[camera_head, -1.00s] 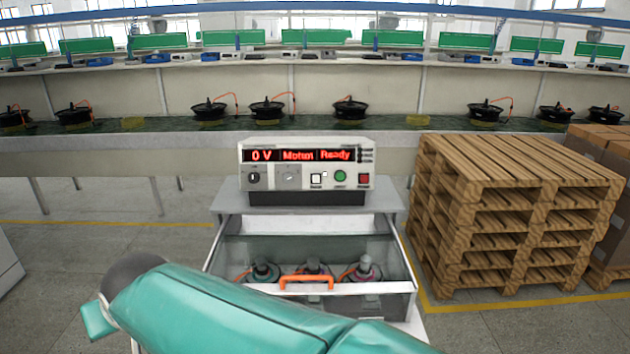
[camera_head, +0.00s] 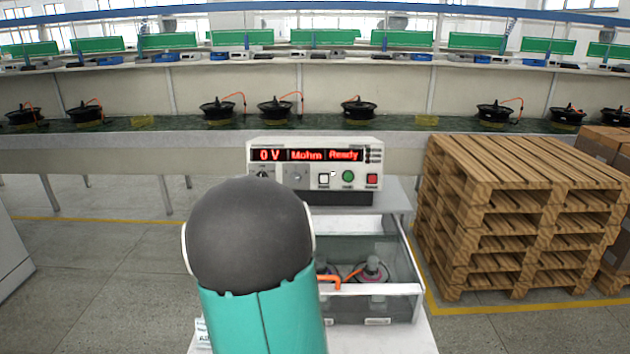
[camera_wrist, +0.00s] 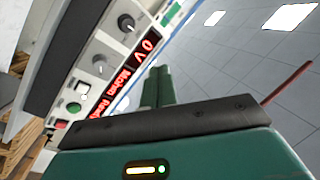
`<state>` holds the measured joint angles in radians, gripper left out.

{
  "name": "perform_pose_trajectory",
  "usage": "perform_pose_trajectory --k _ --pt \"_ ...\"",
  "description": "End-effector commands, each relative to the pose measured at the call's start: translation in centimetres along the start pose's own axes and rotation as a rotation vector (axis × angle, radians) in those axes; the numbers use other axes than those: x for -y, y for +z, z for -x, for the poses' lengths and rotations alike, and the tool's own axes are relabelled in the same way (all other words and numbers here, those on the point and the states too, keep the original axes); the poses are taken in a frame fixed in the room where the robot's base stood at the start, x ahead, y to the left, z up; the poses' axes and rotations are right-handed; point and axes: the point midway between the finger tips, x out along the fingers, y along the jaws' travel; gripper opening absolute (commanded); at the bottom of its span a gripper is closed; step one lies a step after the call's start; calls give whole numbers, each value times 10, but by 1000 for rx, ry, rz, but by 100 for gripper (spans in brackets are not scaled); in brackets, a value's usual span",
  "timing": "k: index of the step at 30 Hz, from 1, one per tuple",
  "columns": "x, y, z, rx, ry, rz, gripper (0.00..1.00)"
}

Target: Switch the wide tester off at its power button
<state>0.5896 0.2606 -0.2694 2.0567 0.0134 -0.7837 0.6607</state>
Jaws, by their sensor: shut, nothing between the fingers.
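The wide tester (camera_head: 315,148) stands on a white cabinet, its red display reading "0 V", "Mohm", "Ready". Its front has a dark knob at the left, a second dial, and a white button (camera_head: 323,180), a green button (camera_head: 348,176) and a red button (camera_head: 372,179). Their labels are too small to read. In the wrist view the tester (camera_wrist: 110,42) appears steeply tilted at the left. My gripper (camera_wrist: 158,72) is shut and empty, its green fingers together beside the display, with no clear contact. In the head view my own arm hides the gripper and the tester's lower left corner.
Stacked wooden pallets (camera_head: 515,215) stand close at the right. A long bench with hub motors runs behind. Floor at the left is open.

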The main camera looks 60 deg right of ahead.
Motion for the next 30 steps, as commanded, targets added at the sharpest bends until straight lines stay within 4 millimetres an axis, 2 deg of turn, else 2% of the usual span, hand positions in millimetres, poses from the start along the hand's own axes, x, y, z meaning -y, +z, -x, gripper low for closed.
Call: perform_pose_trajectory --k 1,6,9,12,15,21,30 --pt "-24 -7 -9 -51 6 -6 0" --pt "-86 -35 -26 -231 -29 -29 0" --pt "-124 -49 -27 -327 -63 -32 0" --pt "-155 -60 -24 -404 -103 -29 0" --pt "-175 -66 -19 -456 -139 -25 0" --pt "-191 -71 -14 -496 -175 -22 0" --pt "-191 -72 -14 -498 -176 -21 0"
